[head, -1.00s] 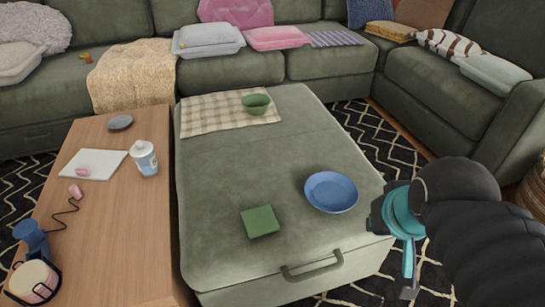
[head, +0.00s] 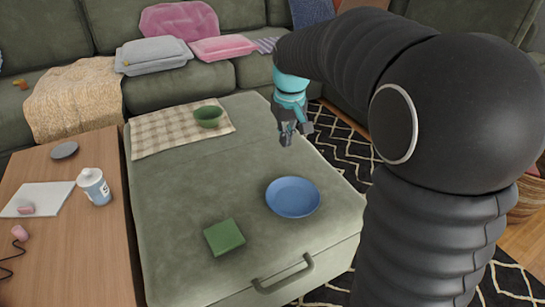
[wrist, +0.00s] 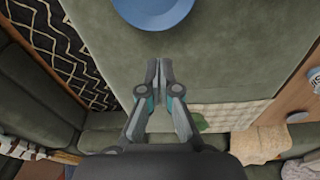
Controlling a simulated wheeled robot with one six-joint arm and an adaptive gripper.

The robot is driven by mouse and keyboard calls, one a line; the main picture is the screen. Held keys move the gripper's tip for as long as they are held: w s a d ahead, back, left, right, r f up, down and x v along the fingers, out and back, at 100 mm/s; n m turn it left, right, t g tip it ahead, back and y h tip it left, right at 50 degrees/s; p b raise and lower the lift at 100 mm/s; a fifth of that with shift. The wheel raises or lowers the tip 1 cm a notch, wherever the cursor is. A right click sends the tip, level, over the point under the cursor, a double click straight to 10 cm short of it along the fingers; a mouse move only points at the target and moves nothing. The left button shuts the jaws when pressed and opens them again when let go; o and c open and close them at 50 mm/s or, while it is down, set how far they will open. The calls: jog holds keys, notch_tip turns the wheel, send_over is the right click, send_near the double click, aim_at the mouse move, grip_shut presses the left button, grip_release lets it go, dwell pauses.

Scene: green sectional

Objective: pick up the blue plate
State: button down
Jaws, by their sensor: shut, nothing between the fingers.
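The blue plate (head: 293,197) lies flat on the green ottoman (head: 185,185), near its right front corner. It also shows at the top edge of the wrist view (wrist: 152,8), partly cut off. My gripper (head: 287,139) is above the right side of the ottoman, behind the plate as seen from the head, and apart from it. In the wrist view the fingertips (wrist: 159,62) are together with nothing between them, pointing toward the plate.
A green square block (head: 224,237) lies left of the plate. A wooden table (head: 75,235) with a white bottle (head: 94,187) is at left. The ottoman's middle is clear.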

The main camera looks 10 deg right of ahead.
jog(key=n+g, duration=0.1)
jog(key=g, duration=0.1)
send_over(277, 178)
jog(key=w, duration=0.3)
notch_tip(277, 178, down, 9)
jog(key=f, duration=0.9)
jog(key=shift+s+a+f+b, duration=0.2)
jog(key=shift+a+f+b, duration=0.05)
jog(key=shift+a+b, duration=0.15)
jog(key=s, duration=0.1)
jog(key=s+d, duration=0.1)
jog(key=shift+s+f, duration=0.15)
jog(key=shift+s, duration=0.2)
jog(key=shift+s+d, duration=0.1)
jog(key=shift+s, duration=0.45)
